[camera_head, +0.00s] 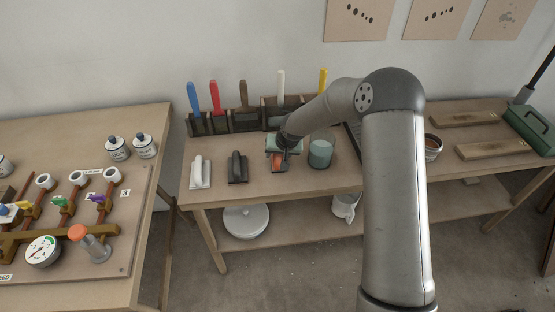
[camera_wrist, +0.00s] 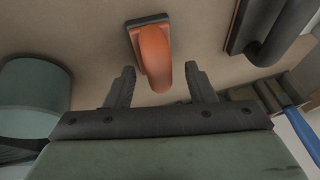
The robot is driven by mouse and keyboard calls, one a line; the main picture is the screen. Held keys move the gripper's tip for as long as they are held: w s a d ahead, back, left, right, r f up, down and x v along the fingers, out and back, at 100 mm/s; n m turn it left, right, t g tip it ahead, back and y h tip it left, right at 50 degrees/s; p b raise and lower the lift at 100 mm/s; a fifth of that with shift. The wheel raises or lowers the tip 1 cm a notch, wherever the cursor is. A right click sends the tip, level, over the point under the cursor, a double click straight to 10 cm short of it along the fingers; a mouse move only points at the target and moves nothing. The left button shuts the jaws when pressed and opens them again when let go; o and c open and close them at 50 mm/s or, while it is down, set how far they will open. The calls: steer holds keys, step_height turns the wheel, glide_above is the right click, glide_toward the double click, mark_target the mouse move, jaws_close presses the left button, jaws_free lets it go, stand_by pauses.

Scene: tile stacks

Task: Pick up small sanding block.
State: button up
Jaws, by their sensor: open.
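The small sanding block (camera_wrist: 154,52) has an orange curved handle on a dark base and rests on the workbench. In the head view only a bit of its orange (camera_head: 278,160) shows under my gripper (camera_head: 279,155). In the wrist view my gripper (camera_wrist: 161,84) is open, with one finger on each side of the near end of the orange handle. Nothing is held. I cannot tell whether a finger touches the block. A black block with a handle (camera_head: 237,167) and a pale one (camera_head: 200,172) stand to the left in the head view.
A teal jar (camera_head: 321,151) stands close to the right of my gripper. Behind is a rack (camera_head: 245,120) with several coloured-handled tools. The black block (camera_wrist: 275,25) is near the upper right in the wrist view. The bench front (camera_head: 270,188) is clear.

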jaws_close()
steer(key=shift+r, duration=0.1)
steer(key=shift+r, duration=0.55)
steer(key=v, duration=0.2)
steer(key=shift+w+r, duration=0.15)
steer(key=shift+r, duration=0.25)
steer(key=s+d+r, duration=0.5)
steer(key=s+r, duration=0.4)
steer(key=s, duration=0.3)
steer(key=shift+d+b, duration=0.4)
steer(key=shift+s+r, duration=0.1)
